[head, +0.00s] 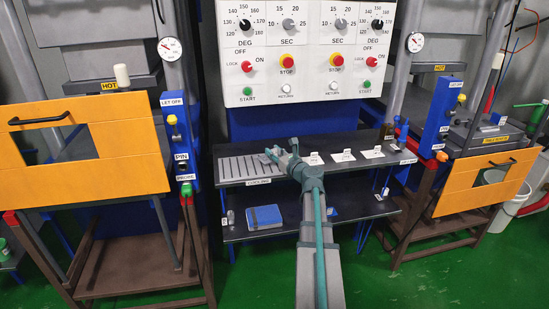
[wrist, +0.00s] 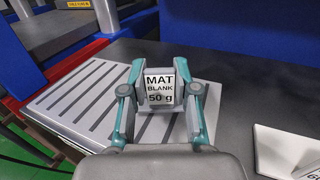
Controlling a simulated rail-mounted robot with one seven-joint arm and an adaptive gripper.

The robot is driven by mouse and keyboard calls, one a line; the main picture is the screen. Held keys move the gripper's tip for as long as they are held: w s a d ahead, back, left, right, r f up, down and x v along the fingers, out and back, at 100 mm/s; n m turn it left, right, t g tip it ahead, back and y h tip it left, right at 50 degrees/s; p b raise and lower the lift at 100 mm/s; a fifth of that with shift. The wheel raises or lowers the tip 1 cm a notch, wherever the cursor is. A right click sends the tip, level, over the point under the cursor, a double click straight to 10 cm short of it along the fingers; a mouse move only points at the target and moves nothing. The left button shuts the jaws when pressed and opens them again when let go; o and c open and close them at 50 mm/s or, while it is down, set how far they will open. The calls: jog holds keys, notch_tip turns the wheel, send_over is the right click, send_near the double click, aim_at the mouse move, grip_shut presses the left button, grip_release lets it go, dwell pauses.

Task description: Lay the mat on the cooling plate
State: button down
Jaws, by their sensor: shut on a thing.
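The cooling plate (head: 238,168) is a pale slotted plate at the left end of the dark worktop, with a COOLING label on the front edge below it. It also shows in the wrist view (wrist: 80,100) at left and behind my gripper. My gripper (head: 281,152) is near the right end of the plate. In the wrist view my gripper (wrist: 160,82) is shut on the mat (wrist: 159,88), a light piece that reads MAT BLANK 50 g. The mat is upright between the fingers. Whether its lower edge touches the plate cannot be told.
White cards (head: 343,156) stand along the worktop to the right. A blue box (head: 263,217) lies on the lower shelf. The control panel (head: 305,50) rises behind. Orange-doored presses (head: 85,150) flank both sides. Bare worktop (wrist: 235,100) lies right of the plate.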

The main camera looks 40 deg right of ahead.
jog(key=shift+f, duration=0.9)
jog(key=shift+f, duration=0.2)
jog(key=c, duration=0.9)
grip_release()
jog(key=shift+r, duration=0.1)
jog(key=shift+r, duration=0.1)
